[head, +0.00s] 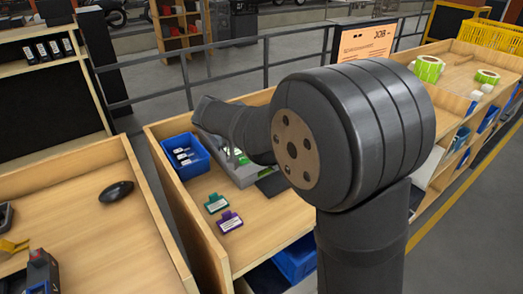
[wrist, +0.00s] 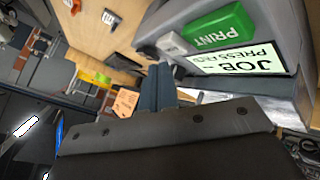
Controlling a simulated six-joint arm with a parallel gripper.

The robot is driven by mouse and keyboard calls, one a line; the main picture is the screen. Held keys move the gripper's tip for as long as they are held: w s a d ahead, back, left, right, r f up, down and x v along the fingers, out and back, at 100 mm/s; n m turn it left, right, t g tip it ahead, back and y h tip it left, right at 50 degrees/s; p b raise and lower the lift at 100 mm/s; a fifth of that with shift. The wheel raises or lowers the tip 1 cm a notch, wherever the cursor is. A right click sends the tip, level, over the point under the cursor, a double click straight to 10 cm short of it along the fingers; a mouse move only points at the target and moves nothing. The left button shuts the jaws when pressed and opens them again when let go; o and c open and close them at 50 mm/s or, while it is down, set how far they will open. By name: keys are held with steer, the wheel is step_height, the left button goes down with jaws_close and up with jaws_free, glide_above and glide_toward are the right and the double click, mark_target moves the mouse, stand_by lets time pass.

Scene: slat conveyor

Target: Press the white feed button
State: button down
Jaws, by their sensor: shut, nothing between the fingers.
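The white feed button (wrist: 172,43) is a small pale block on the grey printer, beside the larger green PRINT button (wrist: 219,30), in the wrist view. A lit screen (wrist: 238,59) reading "JOB" and "PRESS" sits next to the buttons, upside down in the picture. My gripper (wrist: 160,69) is shut and empty, its fingertips close to the white button. I cannot tell whether they touch it. In the head view the printer (head: 241,172) is largely hidden behind my arm, and the white button cannot be made out.
A blue bin (head: 183,156) with several labelled items stands left of the printer. A green tag (head: 216,203) and a purple tag (head: 229,221) lie on the wooden bench in front. An orange job sign (head: 364,42) stands behind. Bare bench lies around the tags.

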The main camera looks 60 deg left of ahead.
stand_by(0.5)
steer(key=shift+f, duration=0.45)
steer(key=shift+f, duration=0.4)
stand_by(0.5)
stand_by(0.3)
steer(key=shift+r, duration=0.9)
steer(key=shift+r, duration=2.45)
